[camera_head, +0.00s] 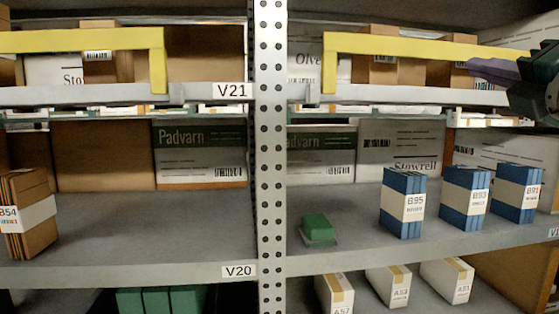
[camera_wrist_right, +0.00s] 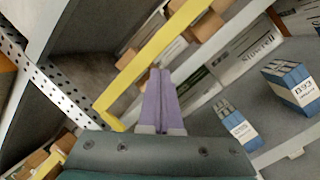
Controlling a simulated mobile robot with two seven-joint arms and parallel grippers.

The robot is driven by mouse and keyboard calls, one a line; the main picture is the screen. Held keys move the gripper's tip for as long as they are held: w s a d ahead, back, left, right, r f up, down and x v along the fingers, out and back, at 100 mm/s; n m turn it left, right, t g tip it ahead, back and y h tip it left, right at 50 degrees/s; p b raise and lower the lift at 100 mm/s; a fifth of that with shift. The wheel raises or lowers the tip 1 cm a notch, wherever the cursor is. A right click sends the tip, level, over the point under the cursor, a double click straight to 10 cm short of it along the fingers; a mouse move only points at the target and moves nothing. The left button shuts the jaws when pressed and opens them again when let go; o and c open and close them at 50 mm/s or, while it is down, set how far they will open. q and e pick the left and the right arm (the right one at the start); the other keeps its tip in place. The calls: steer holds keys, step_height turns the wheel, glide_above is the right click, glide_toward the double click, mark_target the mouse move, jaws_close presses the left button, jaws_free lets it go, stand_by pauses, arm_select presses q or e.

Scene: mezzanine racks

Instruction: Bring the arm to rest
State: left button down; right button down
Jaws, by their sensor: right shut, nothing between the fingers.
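My right gripper (camera_head: 476,68) comes in from the right edge of the head view, with its dark arm behind it. Its purple fingers point left in front of the upper shelf, near the yellow bar (camera_head: 415,46). In the right wrist view my right gripper (camera_wrist_right: 160,74) has its two fingers pressed together with nothing between them. The yellow bar (camera_wrist_right: 150,60) runs diagonally past the fingertips there; I cannot tell whether they touch. My left gripper is in neither view.
A perforated grey upright (camera_head: 270,160) divides the rack. Blue file boxes (camera_head: 403,203) and a green block (camera_head: 318,228) stand on the right middle shelf. Brown folders (camera_head: 29,212) stand at left. White boxes (camera_head: 388,285) sit below. The left middle shelf is mostly bare.

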steer(key=s+a+f+m+g+h, duration=0.1)
steer(key=s+a+f+m+g, duration=0.15)
steer(key=s+f+m, duration=0.4)
steer(key=s+a+f+m+g+h, duration=0.15)
steer(key=f+m+g, duration=0.25)
steer(key=f, duration=0.6)
steer(key=s+a+f+m+g, duration=0.3)
steer(key=s+f+m, duration=0.25)
steer(key=f, duration=0.35)
steer(key=s+a+f+m+g+y, duration=0.1)
steer(key=s+f+m+g, duration=0.3)
steer(key=s, duration=0.6)
steer(key=s+a+f+m+g+y, duration=0.1)
steer(key=s+a+f+m+g, duration=0.2)
steer(key=s, duration=0.6)
step_height(320, 180, down, 2)
steer(key=shift+s+a+f+m+g+y, duration=0.1)
steer(key=shift+s+a+m+g+y, duration=0.3)
steer(key=shift+a+g, duration=0.2)
